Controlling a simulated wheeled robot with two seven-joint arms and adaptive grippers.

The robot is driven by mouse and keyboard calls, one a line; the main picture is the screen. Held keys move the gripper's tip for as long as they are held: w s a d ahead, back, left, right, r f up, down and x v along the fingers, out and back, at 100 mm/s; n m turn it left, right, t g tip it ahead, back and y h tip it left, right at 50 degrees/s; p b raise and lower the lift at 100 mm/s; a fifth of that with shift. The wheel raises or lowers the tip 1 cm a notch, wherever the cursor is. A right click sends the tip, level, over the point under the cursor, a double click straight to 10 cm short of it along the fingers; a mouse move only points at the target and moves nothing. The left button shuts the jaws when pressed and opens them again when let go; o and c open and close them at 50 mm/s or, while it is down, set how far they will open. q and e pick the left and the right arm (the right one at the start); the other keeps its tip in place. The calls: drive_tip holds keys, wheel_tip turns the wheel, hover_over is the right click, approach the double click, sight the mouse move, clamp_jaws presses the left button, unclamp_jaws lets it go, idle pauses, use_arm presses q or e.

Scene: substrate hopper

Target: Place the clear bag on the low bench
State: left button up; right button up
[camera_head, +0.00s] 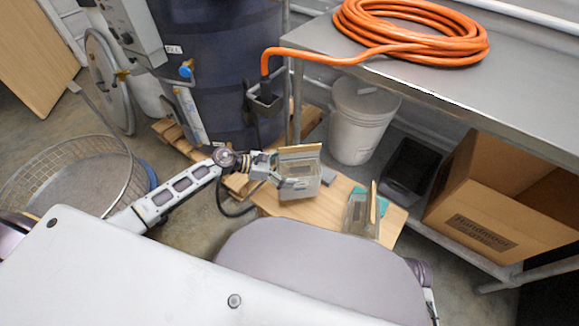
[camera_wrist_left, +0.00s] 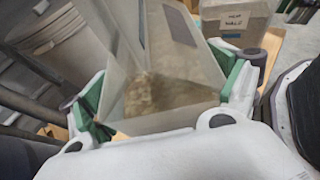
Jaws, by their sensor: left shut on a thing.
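My left gripper (camera_head: 284,178) is shut on the clear bag (camera_head: 300,187), which has a tan top edge. The left wrist view shows the clear bag (camera_wrist_left: 165,70) between the green-padded fingers of the left gripper (camera_wrist_left: 165,105), with brown material low inside it. In the head view the bag appears over the far left part of the low wooden bench (camera_head: 388,233). I cannot tell whether its base touches the bench. My right gripper is not in view.
Another clear, tan-edged item (camera_head: 360,217) stands at the bench's right, near a teal piece. A labelled box (camera_wrist_left: 237,22) shows in the wrist view. A white bucket (camera_head: 361,120) and a cardboard box (camera_head: 485,215) stand beyond; a metal table (camera_head: 510,90) holds an orange hose (camera_head: 410,32).

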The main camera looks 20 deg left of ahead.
use_arm(q)
drive_tip(key=shift+w+f, duration=0.1)
drive_tip(key=shift+f, duration=0.75)
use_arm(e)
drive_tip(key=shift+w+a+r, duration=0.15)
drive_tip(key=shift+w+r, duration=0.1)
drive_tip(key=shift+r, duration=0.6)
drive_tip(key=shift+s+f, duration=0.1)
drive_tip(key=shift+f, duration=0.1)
use_arm(q)
drive_tip(key=shift+f+b, duration=0.4)
drive_tip(key=shift+f, duration=1)
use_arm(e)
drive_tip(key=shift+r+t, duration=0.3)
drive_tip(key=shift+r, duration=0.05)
use_arm(q)
drive_tip(key=shift+f+b, duration=0.35)
drive_tip(key=shift+f, duration=0.1)
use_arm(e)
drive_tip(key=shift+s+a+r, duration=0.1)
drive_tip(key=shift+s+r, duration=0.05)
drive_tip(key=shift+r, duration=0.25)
use_arm(q)
drive_tip(key=shift+f, duration=0.1)
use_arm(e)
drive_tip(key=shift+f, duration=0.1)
